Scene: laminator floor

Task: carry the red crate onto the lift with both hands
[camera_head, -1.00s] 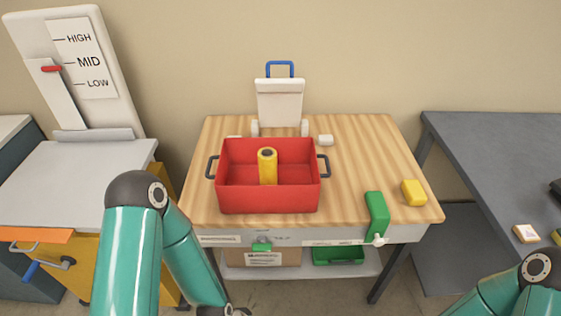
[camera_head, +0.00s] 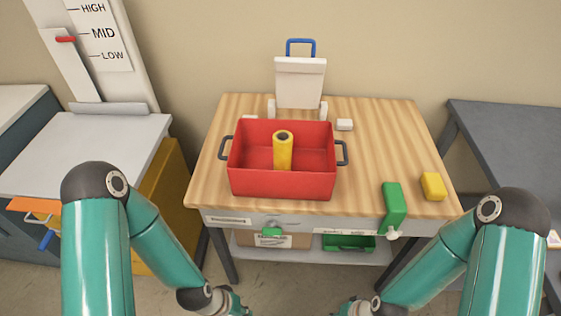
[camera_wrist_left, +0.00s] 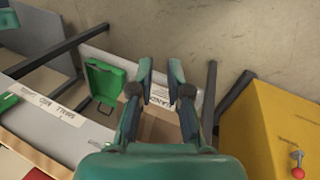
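The red crate (camera_head: 283,185) stands upright on the wooden table, with a dark handle on its left side (camera_head: 226,147) and another on its right side (camera_head: 343,152). A yellow roll (camera_head: 283,152) stands inside it. The lift (camera_head: 88,150), at the left, has a pale flat top and an upright panel marked HIGH, MID, LOW with a red pointer beside MID. In the left wrist view my left gripper (camera_wrist_left: 162,66) is open and empty, in front of the table's lower shelf. My right arm reaches the bottom of the head view; its fingers are out of frame.
A green bin (camera_head: 348,243) is on the shelf below. A grey table (camera_head: 510,135) stands at right. A floor gap separates lift and table.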

